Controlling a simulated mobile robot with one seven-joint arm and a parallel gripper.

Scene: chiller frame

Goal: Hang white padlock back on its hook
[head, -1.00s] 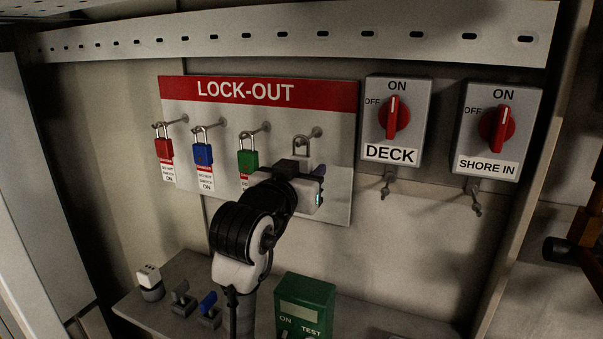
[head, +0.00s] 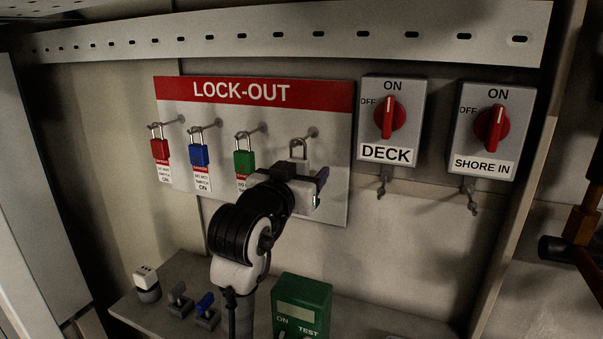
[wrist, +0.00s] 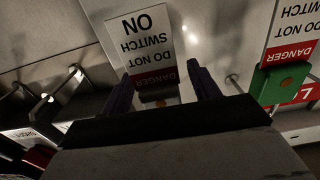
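The white padlock's grey shackle (head: 299,148) stands upright at the fourth peg (head: 313,132) of the lock-out board (head: 330,205) and appears to be around the peg. My gripper (head: 318,180) hides the padlock's body in the head view. In the upside-down wrist view, its white-and-red danger tag (wrist: 143,42) lies flat near the board between my gripper's two purple fingers (wrist: 163,85). The fingers stand apart, with a gap visible beside the tag, so the gripper looks open around the padlock. The body is mostly dark and hidden there.
Red (head: 160,150), blue (head: 199,155) and green (head: 244,162) padlocks hang to the left; the green one (wrist: 283,84) is close beside my fingers. The DECK switch box (head: 390,120) is to the right. A green tester (head: 301,303) stands on the shelf below.

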